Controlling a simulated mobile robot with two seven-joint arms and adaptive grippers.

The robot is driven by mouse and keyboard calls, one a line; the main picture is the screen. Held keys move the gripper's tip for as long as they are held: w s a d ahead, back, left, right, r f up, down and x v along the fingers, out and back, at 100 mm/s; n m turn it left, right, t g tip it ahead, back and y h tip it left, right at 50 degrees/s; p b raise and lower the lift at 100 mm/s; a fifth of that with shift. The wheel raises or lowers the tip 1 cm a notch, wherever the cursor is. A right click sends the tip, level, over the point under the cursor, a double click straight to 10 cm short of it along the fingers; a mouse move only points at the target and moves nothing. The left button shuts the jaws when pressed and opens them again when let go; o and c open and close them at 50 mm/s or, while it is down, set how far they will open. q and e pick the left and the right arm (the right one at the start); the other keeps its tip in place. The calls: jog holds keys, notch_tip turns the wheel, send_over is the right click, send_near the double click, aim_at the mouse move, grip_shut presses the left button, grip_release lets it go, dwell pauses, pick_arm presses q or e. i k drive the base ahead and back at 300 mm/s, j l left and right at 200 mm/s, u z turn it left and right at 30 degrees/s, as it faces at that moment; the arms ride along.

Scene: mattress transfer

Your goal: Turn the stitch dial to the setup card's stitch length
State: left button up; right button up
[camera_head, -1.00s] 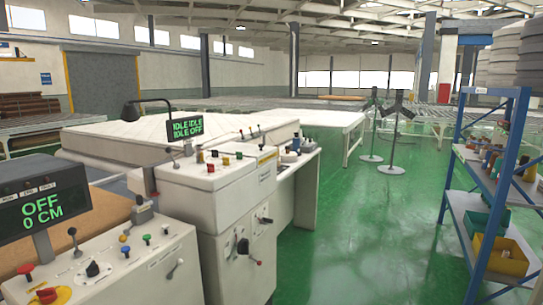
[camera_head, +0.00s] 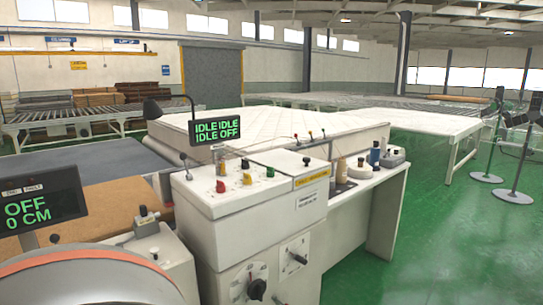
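A white control cabinet (camera_head: 250,215) stands in the middle of the view. Its front has a black knob (camera_head: 257,289) on a round marked dial face, near the bottom edge, and a second black-handled control (camera_head: 297,258) on a white plate to its right. I cannot read the markings, so I cannot tell which is the stitch dial. A label with a yellow strip (camera_head: 313,182) and small print is on the front; it is too small to read, and I cannot tell whether it is the setup card. Neither gripper shows.
A display (camera_head: 216,131) reads IDLE, IDLE, IDLE, OFF. Another display (camera_head: 38,205) at left reads OFF, 0 CM. A white mattress (camera_head: 290,128) lies behind the cabinet. Bottles (camera_head: 341,171) stand on the side table (camera_head: 365,186). Green floor (camera_head: 450,240) at right is clear; black stands (camera_head: 520,150) are beyond.

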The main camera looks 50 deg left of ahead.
aim_at(245, 165)
jog(key=i+u, duration=0.3)
jog(key=i+l+u, duration=0.25)
jog(key=i, duration=0.15)
jog(key=i+l+u, duration=0.5)
jog(key=i+u, duration=0.25)
jog(key=i+l+u, duration=0.2)
jog(key=l+u, duration=0.25)
jog(key=j, duration=0.1)
